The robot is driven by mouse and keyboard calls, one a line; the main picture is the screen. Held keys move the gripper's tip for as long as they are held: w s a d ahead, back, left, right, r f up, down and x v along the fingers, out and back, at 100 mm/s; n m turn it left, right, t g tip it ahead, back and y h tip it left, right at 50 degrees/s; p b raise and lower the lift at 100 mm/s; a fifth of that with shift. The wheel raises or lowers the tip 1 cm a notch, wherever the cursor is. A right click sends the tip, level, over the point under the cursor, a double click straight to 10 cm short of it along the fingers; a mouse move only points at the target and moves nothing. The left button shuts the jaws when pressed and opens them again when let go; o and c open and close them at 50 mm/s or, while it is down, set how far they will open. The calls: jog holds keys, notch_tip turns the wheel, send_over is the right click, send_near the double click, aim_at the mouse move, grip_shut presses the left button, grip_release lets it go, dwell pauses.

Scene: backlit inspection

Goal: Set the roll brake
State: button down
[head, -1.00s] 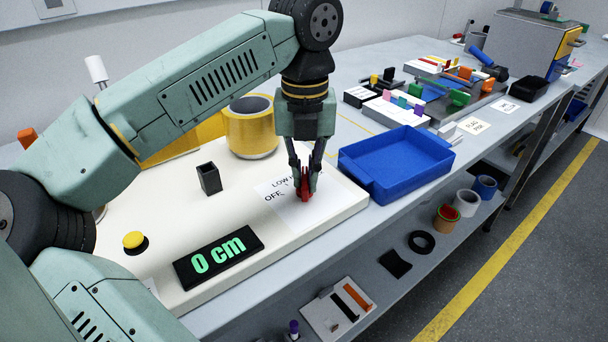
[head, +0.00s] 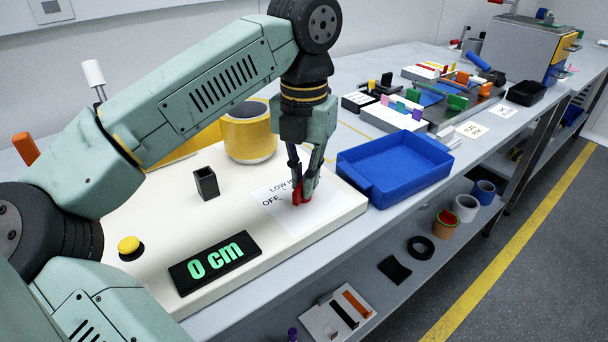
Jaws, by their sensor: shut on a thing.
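A red knob (head: 298,195) sits on a white label plate (head: 285,222) on the cream panel (head: 230,292). The plate's lettering shows "LOW" and "OFF", partly covered by my gripper. My gripper (head: 304,188) points down over the plate with its fingers closed on the red knob. The fingers hide much of the knob, so its exact setting is hard to read. A black display (head: 215,262) on the panel reads "0 cm" in green.
A yellow roll (head: 249,135) stands behind the knob. A black square holder (head: 206,183) and a yellow button (head: 129,246) are on the panel. A blue tray (head: 392,165) stands close to the right. A lower shelf holds several rolls.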

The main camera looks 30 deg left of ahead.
jog(key=c, duration=1.7)
grip_release()
jog(key=shift+r, duration=0.1)
notch_tip(320, 180, up, 7)
jog(key=shift+r, duration=0.2)
